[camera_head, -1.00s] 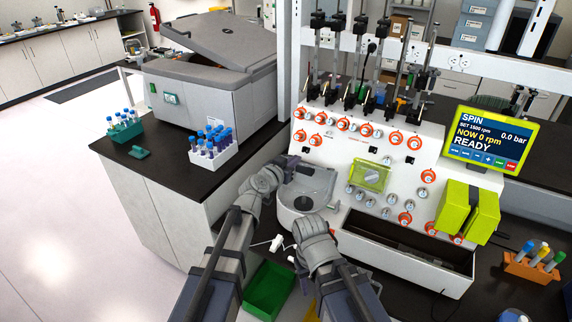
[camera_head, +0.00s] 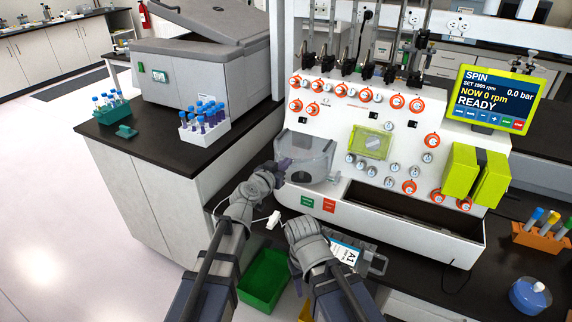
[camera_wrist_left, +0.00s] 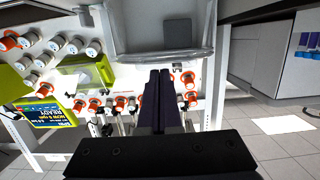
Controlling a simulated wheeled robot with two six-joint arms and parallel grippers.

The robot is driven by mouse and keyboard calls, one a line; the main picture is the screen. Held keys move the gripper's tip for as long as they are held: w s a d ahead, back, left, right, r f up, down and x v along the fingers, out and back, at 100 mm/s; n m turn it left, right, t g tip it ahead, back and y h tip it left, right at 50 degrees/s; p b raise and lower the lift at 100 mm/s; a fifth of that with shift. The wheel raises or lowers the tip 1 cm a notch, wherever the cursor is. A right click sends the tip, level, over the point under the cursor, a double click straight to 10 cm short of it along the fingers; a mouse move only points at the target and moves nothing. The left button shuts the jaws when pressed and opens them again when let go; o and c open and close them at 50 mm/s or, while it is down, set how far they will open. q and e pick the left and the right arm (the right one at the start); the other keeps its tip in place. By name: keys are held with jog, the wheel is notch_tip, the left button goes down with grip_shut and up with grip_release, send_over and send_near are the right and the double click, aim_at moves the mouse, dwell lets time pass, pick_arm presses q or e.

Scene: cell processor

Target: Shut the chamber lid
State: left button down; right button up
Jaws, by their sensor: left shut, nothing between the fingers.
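The chamber (camera_head: 303,178) is a rounded grey-white basin at the left of the white processor's front. Its clear, smoky lid (camera_head: 318,156) shows above it; I cannot tell whether the lid is fully seated. The chamber's clear wall also fills the top of the left wrist view (camera_wrist_left: 165,50), with a dark square inside. My left gripper (camera_head: 283,168) is shut and empty, its fingertips at the chamber's left side; whether they touch is unclear. Its dark fingers also show in the left wrist view (camera_wrist_left: 162,74). My right gripper (camera_head: 376,263) is low in front of the processor, partly hidden by its wrist.
The processor panel (camera_head: 340,126) has several orange-ringed knobs, with an open trough (camera_head: 400,208) below. A screen (camera_head: 492,98) reads READY. A card marked A1 (camera_head: 346,252) lies by my right wrist. A green bin (camera_head: 265,281) stands below. A tube rack (camera_head: 205,130) is at left.

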pick_arm(q)
jog(key=shift+s+d+f+b, duration=0.15)
jog(key=shift+s+f+b, duration=0.65)
jog(key=shift+f, duration=0.25)
pick_arm(e)
jog(key=shift+s+d+f, duration=0.15)
jog(key=shift+f, duration=0.4)
jog(key=shift+s+d+f, duration=0.1)
jog(key=shift+s+f, duration=0.05)
jog(key=shift+f, duration=0.35)
pick_arm(q)
jog(key=shift+s, duration=0.1)
notch_tip(320, 180, up, 6)
jog(key=a+t+p, duration=0.1)
jog(key=p, duration=0.5)
pick_arm(e)
notch_tip(320, 180, up, 5)
jog(key=a, duration=0.2)
pick_arm(q)
jog(key=s+a+f+b, duration=0.2)
jog(key=s+f+b, duration=0.2)
jog(key=f+b, duration=0.3)
jog(key=shift+s+a+f+n+y+b, duration=0.3)
jog(key=shift+s+a+f+b, duration=0.1)
jog(key=shift+b, duration=0.25)
pick_arm(e)
notch_tip(320, 180, down, 8)
jog(key=shift+w+r, duration=0.15)
jog(key=shift+w, duration=0.25)
